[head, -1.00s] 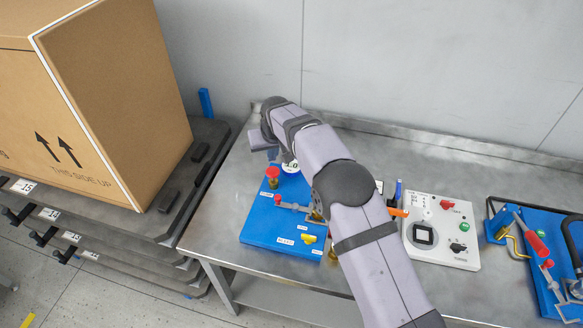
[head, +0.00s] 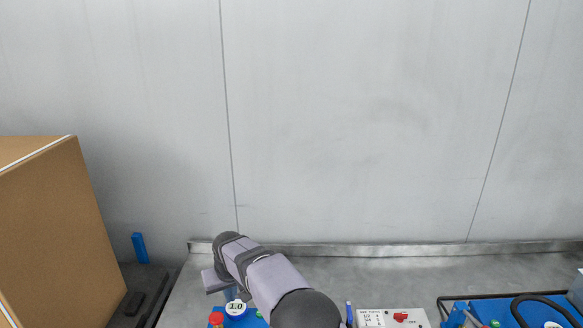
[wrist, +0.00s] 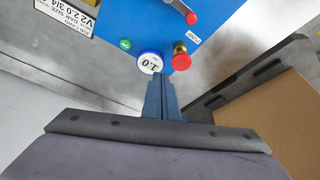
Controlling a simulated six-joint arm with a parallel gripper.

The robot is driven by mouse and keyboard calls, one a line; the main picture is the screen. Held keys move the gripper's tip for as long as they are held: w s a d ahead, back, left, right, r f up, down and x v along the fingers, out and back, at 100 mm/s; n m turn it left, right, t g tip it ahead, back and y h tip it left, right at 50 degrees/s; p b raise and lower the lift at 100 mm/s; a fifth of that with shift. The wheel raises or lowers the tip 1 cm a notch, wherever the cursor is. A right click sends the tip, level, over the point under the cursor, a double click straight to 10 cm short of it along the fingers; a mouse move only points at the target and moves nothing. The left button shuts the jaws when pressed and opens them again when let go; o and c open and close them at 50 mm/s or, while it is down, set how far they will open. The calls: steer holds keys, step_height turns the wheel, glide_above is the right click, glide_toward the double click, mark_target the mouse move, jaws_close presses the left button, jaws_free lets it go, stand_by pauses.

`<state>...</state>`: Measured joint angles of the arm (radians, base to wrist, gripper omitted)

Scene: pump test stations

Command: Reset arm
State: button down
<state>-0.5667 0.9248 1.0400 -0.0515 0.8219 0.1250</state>
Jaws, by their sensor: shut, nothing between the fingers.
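My gripper (wrist: 161,80) is shut and empty, its blue fingers together in the wrist view. It also shows at the bottom of the head view (head: 230,293), partly hidden by my wrist. The fingertips are close to a round white gauge marked 1.0 (wrist: 149,62) on a blue pump station (wrist: 215,22); I cannot tell whether they touch it. The gauge also shows in the head view (head: 236,309). A red-capped brass valve (wrist: 181,58) and a green ON button (wrist: 125,44) flank the gauge.
A large cardboard box (head: 55,235) stands at the left on a dark rack. A white control panel (head: 400,317) and another blue station (head: 482,312) are to the right. The grey wall (head: 350,120) stands behind the metal bench (head: 400,268), whose back strip is clear.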

steer(key=s+d+r+m+g, duration=0.1)
steer(key=s+d, duration=0.3)
steer(key=d, duration=0.3)
steer(key=s+d+r+m+h+b, duration=0.1)
steer(key=s+d, duration=0.2)
steer(key=d, duration=0.5)
steer(key=s+d+m+g, duration=0.1)
steer(key=s+d, duration=0.3)
steer(key=d, duration=0.3)
steer(key=s+d+f, duration=0.1)
steer(key=s+d, duration=0.3)
steer(key=s, duration=0.3)
steer(key=s+d+f+m+g, duration=0.1)
steer(key=s+d, duration=0.2)
steer(key=s, duration=0.4)
steer(key=s+d+f+m+b, duration=0.1)
steer(key=s+d, duration=0.3)
steer(key=s, duration=0.3)
steer(key=shift+s+d+g+h, duration=0.25)
steer(key=shift+d+g+h, duration=0.05)
steer(key=shift+h, duration=0.1)
steer(key=shift+f, duration=0.1)
